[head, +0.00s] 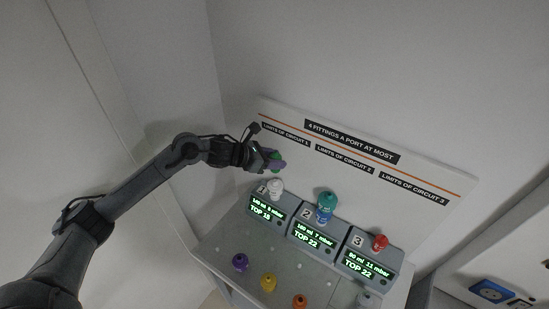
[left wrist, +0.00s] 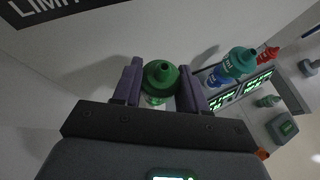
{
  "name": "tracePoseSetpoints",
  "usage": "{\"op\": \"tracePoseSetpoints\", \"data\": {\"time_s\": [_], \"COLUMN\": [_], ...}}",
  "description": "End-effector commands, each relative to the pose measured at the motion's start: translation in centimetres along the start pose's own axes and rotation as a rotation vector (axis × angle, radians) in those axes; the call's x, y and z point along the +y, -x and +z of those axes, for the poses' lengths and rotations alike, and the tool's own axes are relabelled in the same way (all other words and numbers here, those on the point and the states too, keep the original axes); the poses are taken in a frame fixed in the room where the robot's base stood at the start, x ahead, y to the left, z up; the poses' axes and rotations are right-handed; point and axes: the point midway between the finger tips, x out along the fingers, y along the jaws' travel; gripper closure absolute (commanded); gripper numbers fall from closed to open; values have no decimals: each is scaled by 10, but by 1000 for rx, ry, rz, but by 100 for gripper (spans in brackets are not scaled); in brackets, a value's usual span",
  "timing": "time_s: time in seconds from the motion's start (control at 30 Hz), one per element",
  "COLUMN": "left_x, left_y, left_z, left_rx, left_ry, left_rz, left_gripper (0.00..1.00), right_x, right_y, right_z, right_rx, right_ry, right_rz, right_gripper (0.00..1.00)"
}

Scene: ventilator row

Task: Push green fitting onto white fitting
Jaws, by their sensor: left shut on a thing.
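My left gripper (head: 274,160) is shut on the green fitting (left wrist: 161,76), which sits between its two purple fingers in the left wrist view. In the head view only a little of the green fitting (head: 275,155) shows between the fingers. The white fitting (head: 275,187) stands upright on port 1, just below the gripper in the head view. A pale patch shows under the green fitting in the left wrist view; I cannot tell whether the two fittings touch. My right gripper is not in view.
Port 2 bears a teal fitting (head: 327,199) above a blue one (head: 323,215). Port 3 bears a red fitting (head: 380,242). Loose purple (head: 240,262), yellow (head: 268,282), orange (head: 299,301) and grey (head: 367,300) fittings stand in front. A sign board (head: 420,191) rises behind.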

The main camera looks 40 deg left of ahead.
Motion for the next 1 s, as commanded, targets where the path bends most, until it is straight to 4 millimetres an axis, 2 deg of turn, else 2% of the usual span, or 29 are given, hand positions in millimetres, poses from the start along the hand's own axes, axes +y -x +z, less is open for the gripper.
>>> {"op": "tracePoseSetpoints", "data": {"time_s": [0.67, 1.0], "left_x": [-1, -1], "left_y": [-26, -24], "left_z": [-42, -39], "left_rx": [0, -1], "left_ry": [3, 1], "left_rz": [1, 2], "left_gripper": [100, 100], "right_x": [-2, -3], "right_y": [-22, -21], "right_z": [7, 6], "right_rx": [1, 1], "right_ry": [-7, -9], "right_rz": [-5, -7], "right_gripper": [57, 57]}}
